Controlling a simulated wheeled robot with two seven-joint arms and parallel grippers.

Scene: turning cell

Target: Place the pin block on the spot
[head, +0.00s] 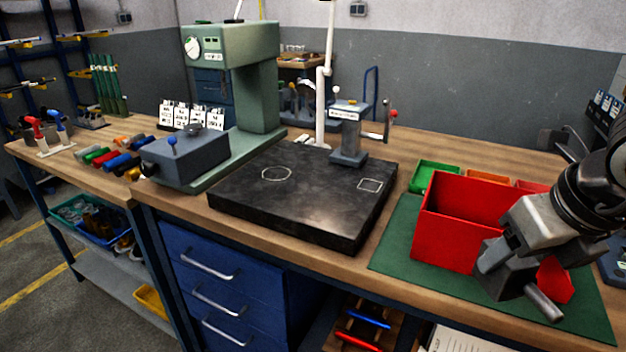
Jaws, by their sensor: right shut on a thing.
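My right gripper (507,262) comes in from the right edge, in front of the red bin. It is shut on a grey metal piece, which I take to be the pin block (543,302); a round pin sticks out of it down to the right. The fingers hide much of the block. The black plate (310,215) lies on the bench left of the gripper. It carries a pale circle outline (276,174) and a smaller pale square outline (370,185). Both outlines are empty. My left gripper is not in view.
The red bin (450,230) stands on a green mat (393,252), with small green and orange trays behind it. A grey stand (349,135) rises at the plate's back right edge. A green press-like machine (255,90) stands at the back left. The plate's top is otherwise clear.

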